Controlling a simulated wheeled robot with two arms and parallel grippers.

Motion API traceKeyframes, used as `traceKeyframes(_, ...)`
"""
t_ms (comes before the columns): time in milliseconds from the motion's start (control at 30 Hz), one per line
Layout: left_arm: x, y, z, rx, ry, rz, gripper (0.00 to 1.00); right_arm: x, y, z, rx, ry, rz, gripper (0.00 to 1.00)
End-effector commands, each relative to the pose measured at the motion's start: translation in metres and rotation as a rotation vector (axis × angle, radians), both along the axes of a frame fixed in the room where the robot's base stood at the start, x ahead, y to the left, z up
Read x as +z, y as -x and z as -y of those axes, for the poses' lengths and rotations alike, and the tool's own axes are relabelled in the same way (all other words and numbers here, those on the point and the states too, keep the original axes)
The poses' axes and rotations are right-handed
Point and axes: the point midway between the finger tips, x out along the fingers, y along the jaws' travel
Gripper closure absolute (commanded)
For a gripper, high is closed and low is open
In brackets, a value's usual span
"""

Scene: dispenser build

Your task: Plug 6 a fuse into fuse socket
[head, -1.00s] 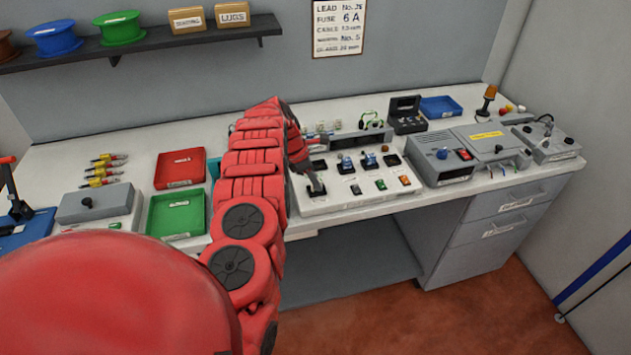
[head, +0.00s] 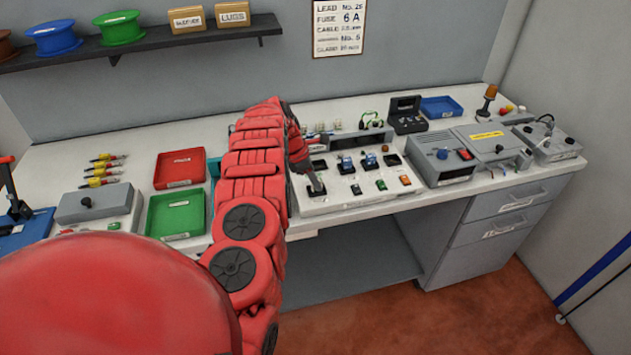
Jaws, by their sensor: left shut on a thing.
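My left gripper (head: 314,184) reaches down over the left end of a white panel (head: 335,200) on the bench. It is shut, with its fingertips low at the panel surface. The fuse and its socket are too small or hidden by the fingers, so I cannot tell whether the fuse is seated. The panel carries blue parts (head: 346,164), dark sockets and several buttons. The card on the wall (head: 339,27) reads fuse 6 A. My right gripper is not in view.
A grey box with a blue knob (head: 441,153) stands right of the panel. A red tray (head: 180,168) and a green tray (head: 176,214) lie left of my arm. A black open case (head: 406,115) and a blue tray (head: 441,106) stand behind.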

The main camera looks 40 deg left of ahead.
Motion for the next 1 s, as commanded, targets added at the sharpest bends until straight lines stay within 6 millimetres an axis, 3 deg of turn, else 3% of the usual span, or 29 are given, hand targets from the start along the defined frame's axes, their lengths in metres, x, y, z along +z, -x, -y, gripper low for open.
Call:
traceKeyframes(867,-0.0098,0.0023,0.0015,-0.003,0.002,-0.008,1.0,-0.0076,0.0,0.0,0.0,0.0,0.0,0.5)
traceKeyframes(900,-0.0101,0.0025,0.0016,-0.002,0.003,-0.009,0.69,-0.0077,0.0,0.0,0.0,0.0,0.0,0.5)
traceKeyframes(1000,-0.0107,0.003,0.0018,-0.003,0.003,-0.011,0.51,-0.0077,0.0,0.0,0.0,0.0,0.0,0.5)
